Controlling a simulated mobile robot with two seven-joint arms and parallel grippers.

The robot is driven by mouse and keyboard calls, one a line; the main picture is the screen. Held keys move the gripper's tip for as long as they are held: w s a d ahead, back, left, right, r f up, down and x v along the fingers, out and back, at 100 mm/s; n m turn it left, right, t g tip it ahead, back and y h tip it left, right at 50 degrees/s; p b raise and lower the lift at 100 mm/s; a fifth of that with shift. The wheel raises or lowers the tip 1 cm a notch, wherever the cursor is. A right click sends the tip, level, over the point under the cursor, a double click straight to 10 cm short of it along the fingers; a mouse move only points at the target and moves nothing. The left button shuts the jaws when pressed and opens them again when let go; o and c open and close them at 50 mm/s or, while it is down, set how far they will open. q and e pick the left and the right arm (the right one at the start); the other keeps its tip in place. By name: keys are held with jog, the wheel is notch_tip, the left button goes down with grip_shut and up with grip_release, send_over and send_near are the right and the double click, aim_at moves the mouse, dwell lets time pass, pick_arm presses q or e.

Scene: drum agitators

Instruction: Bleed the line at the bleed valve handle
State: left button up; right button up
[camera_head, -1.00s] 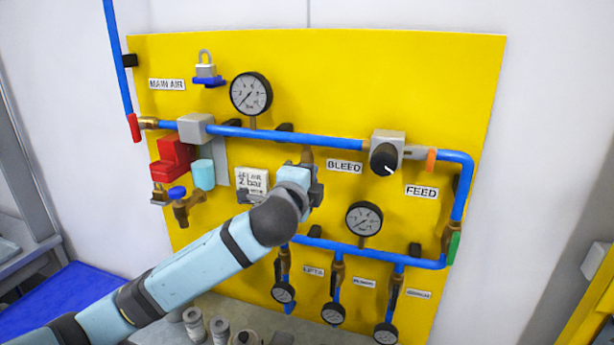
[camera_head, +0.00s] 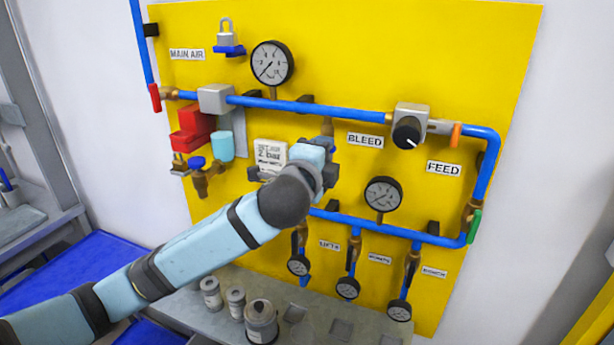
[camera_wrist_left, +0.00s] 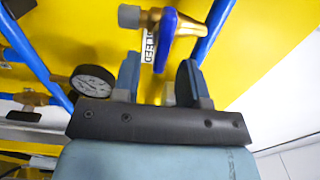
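The bleed valve (camera_wrist_left: 184,27) is a brass fitting with a blue handle (camera_wrist_left: 163,40), seen in the left wrist view. In the head view only a bit of brass (camera_head: 327,126) shows, left of the BLEED label (camera_head: 366,141); my gripper hides the handle there. My left gripper (camera_head: 318,168) is up at the panel below the blue pipe. In the left wrist view its two fingers (camera_wrist_left: 158,75) stand apart, with the handle's lower end in the gap between their tips. I cannot tell whether a finger touches it. My right gripper is not in view.
The yellow panel (camera_head: 480,60) carries blue pipes (camera_head: 310,107), a large gauge (camera_head: 272,63), a second gauge (camera_head: 383,194) and a black regulator knob (camera_head: 407,132). A red-handled valve (camera_head: 155,97) is at left. Grey canisters (camera_head: 261,322) stand on the shelf below.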

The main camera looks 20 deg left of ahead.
pick_arm(q)
jog(key=s+b, duration=0.2)
jog(key=s, duration=0.8)
jog(key=shift+s+a, duration=0.2)
jog(key=shift+s, duration=0.2)
